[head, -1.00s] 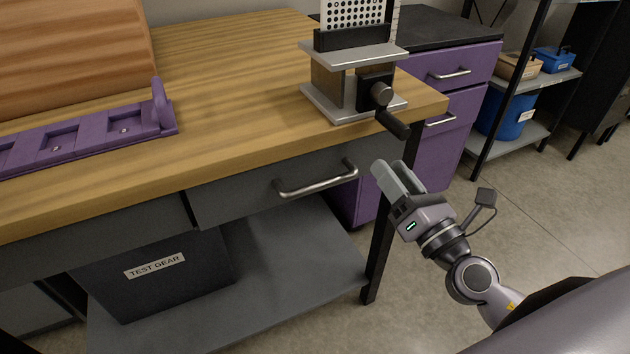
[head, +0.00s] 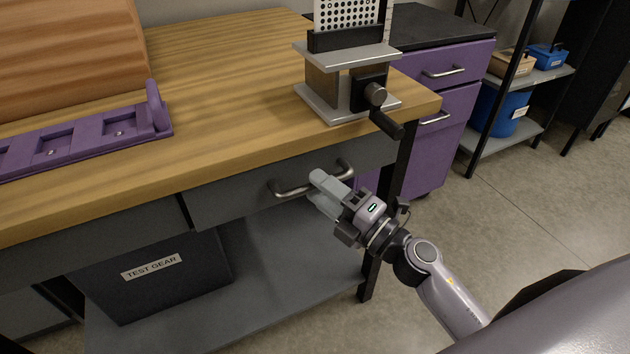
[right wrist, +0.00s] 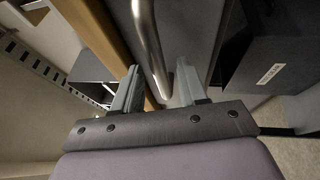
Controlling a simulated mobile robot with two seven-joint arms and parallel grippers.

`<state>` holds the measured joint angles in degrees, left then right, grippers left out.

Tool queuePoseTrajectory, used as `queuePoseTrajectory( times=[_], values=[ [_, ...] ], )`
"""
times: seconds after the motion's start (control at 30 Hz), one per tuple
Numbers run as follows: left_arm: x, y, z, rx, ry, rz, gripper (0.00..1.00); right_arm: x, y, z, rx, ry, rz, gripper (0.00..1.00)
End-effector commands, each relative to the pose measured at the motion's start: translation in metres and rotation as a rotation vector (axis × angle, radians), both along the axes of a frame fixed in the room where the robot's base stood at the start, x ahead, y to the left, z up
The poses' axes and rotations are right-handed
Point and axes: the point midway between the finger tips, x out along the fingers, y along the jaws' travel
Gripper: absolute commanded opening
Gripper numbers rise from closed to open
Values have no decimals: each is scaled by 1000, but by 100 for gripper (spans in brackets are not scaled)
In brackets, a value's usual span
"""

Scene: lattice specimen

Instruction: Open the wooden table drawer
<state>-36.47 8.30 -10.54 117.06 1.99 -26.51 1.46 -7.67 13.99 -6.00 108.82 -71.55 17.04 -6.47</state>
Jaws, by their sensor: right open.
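The wooden-topped table (head: 230,80) has a grey drawer (head: 235,197) under its front edge, and its front looks flush with the table. A curved metal bar handle (head: 290,190) is fixed across the drawer front. My right gripper (head: 317,184) is at the handle's middle, and its fingers cover part of the bar. In the right wrist view the handle (right wrist: 148,45) runs between the two open fingers (right wrist: 158,88). I cannot tell whether either finger touches it. My left gripper is not in view.
A clamp fixture with a black crank handle (head: 386,124) overhangs the table's front right corner, above my right arm. A purple rack (head: 85,138) lies on the tabletop. A bin labelled TEST GEAR (head: 150,285) stands on the lower shelf (head: 290,285). Purple cabinet drawers (head: 445,130) stand behind.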

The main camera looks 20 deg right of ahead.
Motion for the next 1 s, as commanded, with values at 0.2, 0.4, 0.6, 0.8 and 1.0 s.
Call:
queuePoseTrajectory(
  times=[0.2, 0.4, 0.6, 0.8, 1.0],
  values=[
    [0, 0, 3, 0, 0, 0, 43, 15, 8, 3, 0, 1, -1, 42],
    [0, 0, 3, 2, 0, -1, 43, 17, 9, 3, -2, 1, -1, 42],
    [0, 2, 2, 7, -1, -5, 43, 17, 9, 3, -2, 1, -1, 16],
    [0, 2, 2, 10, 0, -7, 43, 17, 9, 3, -2, 1, -1, 0],
    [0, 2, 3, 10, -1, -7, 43, 17, 9, 2, -2, 2, -1, 0]
  ],
)
